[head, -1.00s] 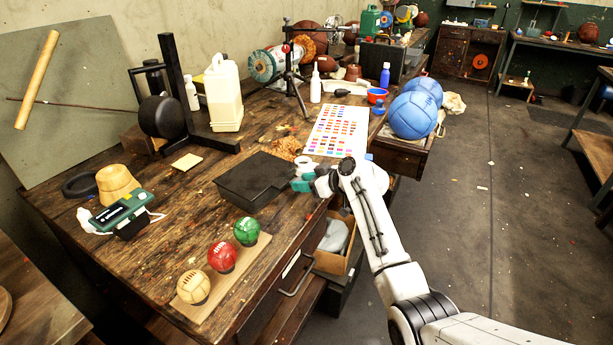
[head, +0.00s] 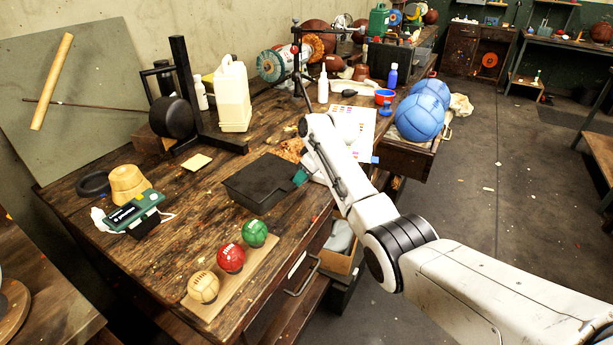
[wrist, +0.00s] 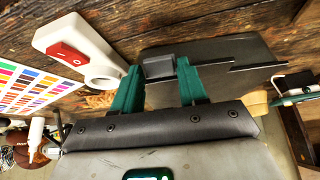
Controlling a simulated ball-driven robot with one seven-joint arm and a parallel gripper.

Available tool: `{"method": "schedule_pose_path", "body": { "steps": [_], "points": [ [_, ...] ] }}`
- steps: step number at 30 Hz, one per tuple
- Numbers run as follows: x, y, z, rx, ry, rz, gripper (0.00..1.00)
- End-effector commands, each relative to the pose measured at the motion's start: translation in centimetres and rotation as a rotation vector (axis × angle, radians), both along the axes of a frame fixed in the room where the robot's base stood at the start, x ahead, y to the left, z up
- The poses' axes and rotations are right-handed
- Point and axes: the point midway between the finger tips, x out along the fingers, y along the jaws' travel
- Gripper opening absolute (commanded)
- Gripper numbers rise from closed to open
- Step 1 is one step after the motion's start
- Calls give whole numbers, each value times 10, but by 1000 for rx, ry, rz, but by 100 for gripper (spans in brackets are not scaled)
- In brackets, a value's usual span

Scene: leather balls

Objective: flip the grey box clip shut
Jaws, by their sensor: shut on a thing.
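The dark box (head: 262,180) lies on the wooden bench, with a flat closed-looking top. It also shows in the wrist view (wrist: 225,52). The grey box clip (wrist: 158,67) sticks out from the box's near edge in the wrist view. My gripper (wrist: 159,72) has its two teal fingers on either side of the clip, shut on it. In the head view my gripper (head: 300,177) is at the box's right end, mostly hidden by my arm; the clip is hidden there.
A white device with a red switch (wrist: 68,54) lies beside the box, left of my fingers in the wrist view. A colour chart (head: 352,130) lies behind my arm. Three small balls, the middle one red (head: 231,258), sit on a board in front of the box.

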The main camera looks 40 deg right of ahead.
Motion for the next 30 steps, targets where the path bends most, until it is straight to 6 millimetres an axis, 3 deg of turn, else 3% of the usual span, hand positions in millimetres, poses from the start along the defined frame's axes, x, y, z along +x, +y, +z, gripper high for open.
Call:
{"method": "schedule_pose_path", "body": {
  "steps": [13,14,18,30],
  "points": [
    [1,1,0,-1,7,1,12],
    [1,1,0,0,7,2,45],
    [1,1,0,0,7,2,58],
    [1,1,0,0,7,2,60]
  ]
}}
